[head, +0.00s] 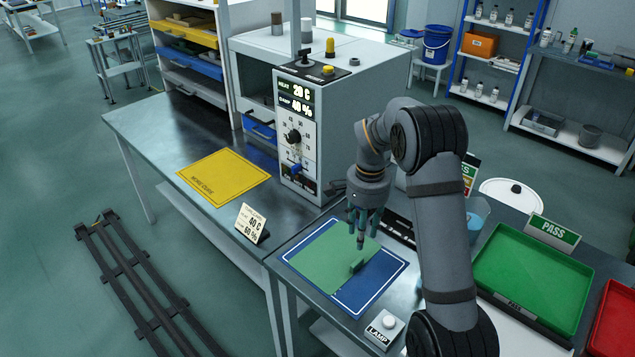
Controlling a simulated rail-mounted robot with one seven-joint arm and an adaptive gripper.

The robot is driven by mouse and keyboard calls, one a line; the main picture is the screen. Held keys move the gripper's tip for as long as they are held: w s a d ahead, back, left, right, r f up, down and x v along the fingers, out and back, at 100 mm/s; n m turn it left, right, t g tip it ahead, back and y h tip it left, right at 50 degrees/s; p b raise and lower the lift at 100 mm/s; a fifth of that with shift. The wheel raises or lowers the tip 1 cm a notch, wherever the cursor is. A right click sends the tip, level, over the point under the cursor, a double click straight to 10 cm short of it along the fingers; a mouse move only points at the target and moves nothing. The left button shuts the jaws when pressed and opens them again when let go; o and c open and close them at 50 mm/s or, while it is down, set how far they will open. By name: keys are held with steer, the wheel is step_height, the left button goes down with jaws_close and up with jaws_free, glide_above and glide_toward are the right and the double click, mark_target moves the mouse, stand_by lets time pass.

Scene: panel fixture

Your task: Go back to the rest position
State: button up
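My gripper (361,228) hangs pointing down over the green panel on the work table. Its fingers are small and dark in this view, and a thin dark part shows between or just beyond them. I cannot tell whether it is open, shut or holding anything. The green panel (325,253) lies on a blue mat with a white border (350,302). My arm bends up from the lower right and hides part of the table.
A grey cabinet (385,85) with a dial and displays stands behind. A lamp switch (385,330) is in front. A green PASS tray (535,280) and a red tray (615,325) stand right.

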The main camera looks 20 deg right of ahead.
mark_target(358, 263)
step_height(358, 263, down, 12)
steer(key=shift+f+p, duration=0.15)
steer(key=shift+p, duration=0.9)
step_height(358, 263, up, 2)
steer(key=shift+w+b, duration=0.15)
steer(key=shift+b, duration=0.2)
steer(key=shift+r, duration=0.6)
